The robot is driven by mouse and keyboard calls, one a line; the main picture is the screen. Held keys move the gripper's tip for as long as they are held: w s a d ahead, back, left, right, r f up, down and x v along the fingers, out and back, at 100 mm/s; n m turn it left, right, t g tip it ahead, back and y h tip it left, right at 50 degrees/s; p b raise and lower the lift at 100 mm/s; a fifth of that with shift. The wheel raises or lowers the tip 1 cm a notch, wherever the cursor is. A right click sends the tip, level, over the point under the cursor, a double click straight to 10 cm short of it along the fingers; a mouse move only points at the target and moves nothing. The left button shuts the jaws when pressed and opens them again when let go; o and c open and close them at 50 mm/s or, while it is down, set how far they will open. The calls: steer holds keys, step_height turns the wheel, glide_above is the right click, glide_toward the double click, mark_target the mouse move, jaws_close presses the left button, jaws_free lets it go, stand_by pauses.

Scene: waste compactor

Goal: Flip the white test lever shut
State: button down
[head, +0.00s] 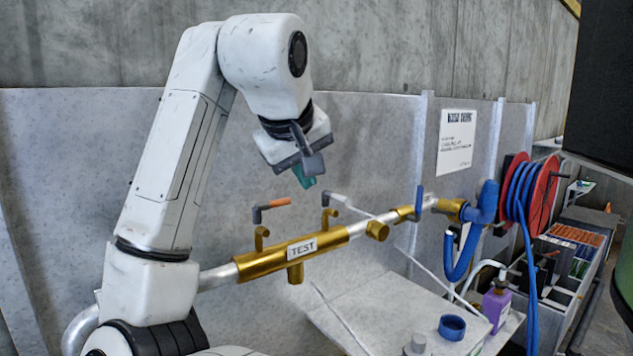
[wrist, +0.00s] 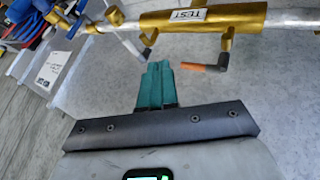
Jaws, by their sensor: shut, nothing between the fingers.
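The white test lever (head: 343,204) stands on a short brass stub at the right part of the brass TEST body (head: 275,262). It has a dark elbow and a pale handle that points right, roughly along the pipe. My gripper (head: 305,180) is above and between the two levers, apart from both. Its teal fingers (wrist: 157,68) are together and empty.
A silver pipe (head: 218,276) runs through the TEST body to a blue lever (head: 419,202) and a blue hose (head: 484,203). A red hose reel (head: 543,190) is at right. Below stands a grey bench with a purple bottle (head: 496,303) and a blue ring (head: 452,327). A panel wall is behind.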

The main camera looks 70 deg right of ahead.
mark_target(331, 195)
steer(key=shift+s+d+f+p, duration=0.25)
steer(key=shift+d+f, duration=0.75)
steer(key=shift+d, duration=0.5)
steer(key=shift+s+d+f+p, duration=0.2)
steer(key=shift+d+f+p, duration=0.15)
steer(key=shift+d+f, duration=0.95)
steer(key=shift+s+d+f+p, duration=0.25)
steer(key=shift+d+f, duration=0.5)
steer(key=shift+d, duration=0.95)
